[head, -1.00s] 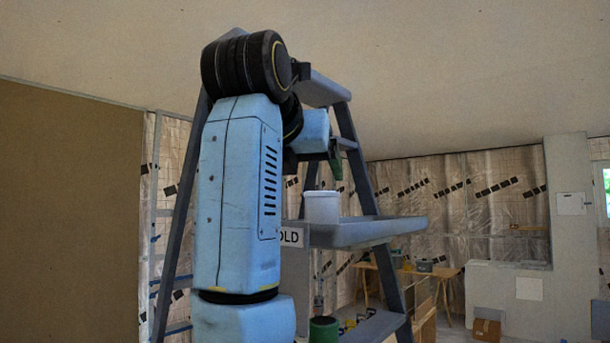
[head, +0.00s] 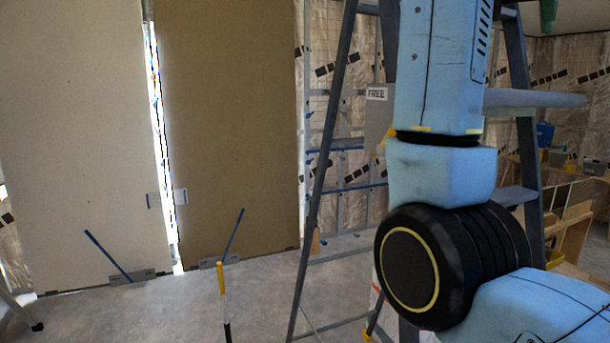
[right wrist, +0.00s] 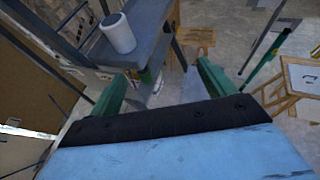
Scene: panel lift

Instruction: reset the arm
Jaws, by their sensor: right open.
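My right arm is raised in front of a grey stepladder (head: 325,150) in the head view. Only a green finger of my right gripper (head: 548,14) shows at the top right edge there; the rest of the gripper is out of frame or hidden. In the right wrist view both green fingers of my right gripper (right wrist: 160,85) stand wide apart with nothing between them. My left gripper is not in view.
A pale panel (head: 70,140) and a brown panel (head: 228,120) stand upright at the left, with a bright gap between them. A sign reading FREE (head: 377,94) is by the ladder. Wooden trestles (right wrist: 300,85) stand beyond my right gripper.

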